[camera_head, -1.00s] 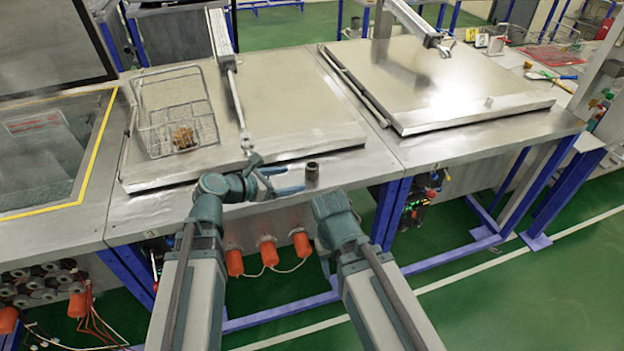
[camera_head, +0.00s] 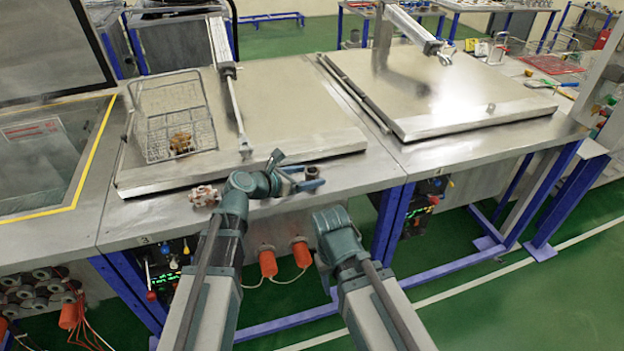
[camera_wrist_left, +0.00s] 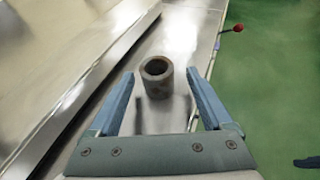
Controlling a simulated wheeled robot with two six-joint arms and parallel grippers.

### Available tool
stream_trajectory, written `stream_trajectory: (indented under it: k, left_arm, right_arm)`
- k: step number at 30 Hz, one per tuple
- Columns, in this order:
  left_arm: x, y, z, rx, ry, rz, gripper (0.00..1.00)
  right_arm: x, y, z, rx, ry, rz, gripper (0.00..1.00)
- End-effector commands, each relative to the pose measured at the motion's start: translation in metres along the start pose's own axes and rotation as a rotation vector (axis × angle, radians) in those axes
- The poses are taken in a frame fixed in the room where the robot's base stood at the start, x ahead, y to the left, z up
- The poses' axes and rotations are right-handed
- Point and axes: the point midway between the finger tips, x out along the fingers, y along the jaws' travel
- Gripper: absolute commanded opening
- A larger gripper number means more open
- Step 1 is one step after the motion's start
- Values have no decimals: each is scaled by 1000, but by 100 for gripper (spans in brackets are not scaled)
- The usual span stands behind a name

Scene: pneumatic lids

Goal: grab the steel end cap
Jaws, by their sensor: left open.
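The steel end cap (camera_wrist_left: 157,78) is a short dark grey hollow cylinder standing upright on the metal bench edge. In the left wrist view it sits ahead of and between the fingers of my left gripper (camera_wrist_left: 161,98), apart from both. In the head view the cap (camera_head: 312,172) shows only in part, just beyond the blue fingers of my left gripper (camera_head: 298,180). My left gripper is open and empty. My right arm (camera_head: 340,240) comes in at the lower middle; its fingers are not visible.
A raised metal lid plate (camera_head: 270,115) lies behind the cap, with a wire basket (camera_head: 165,135) on it. A reddish-white valve handwheel (camera_head: 203,195) lies on the bench front, left of my left gripper. The bench edge drops to the green floor.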

Motion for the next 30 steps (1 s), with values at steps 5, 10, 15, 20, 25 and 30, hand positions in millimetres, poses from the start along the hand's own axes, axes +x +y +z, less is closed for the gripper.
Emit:
stream_trajectory:
  k: [5, 10, 15, 20, 25, 30]
  left_arm:
    - [5, 1, 1, 1, 0, -1, 84]
    - [27, 4, 6, 2, 0, -3, 84]
    - [50, 4, 6, 1, 0, -3, 84]
    - [52, 3, 8, 1, 0, 0, 84]
    - [52, 3, 8, 1, 0, -1, 71]
    - [51, 3, 8, 1, 0, -1, 40]
  right_arm:
    - [1, 0, 0, 0, 0, 0, 50]
    - [4, 0, 0, 0, 0, 0, 50]
    - [13, -1, -1, 0, 0, 0, 50]
    - [13, -1, -1, 0, 0, 0, 50]
    - [13, -1, -1, 0, 0, 0, 50]
    - [13, -1, -1, 0, 0, 0, 50]
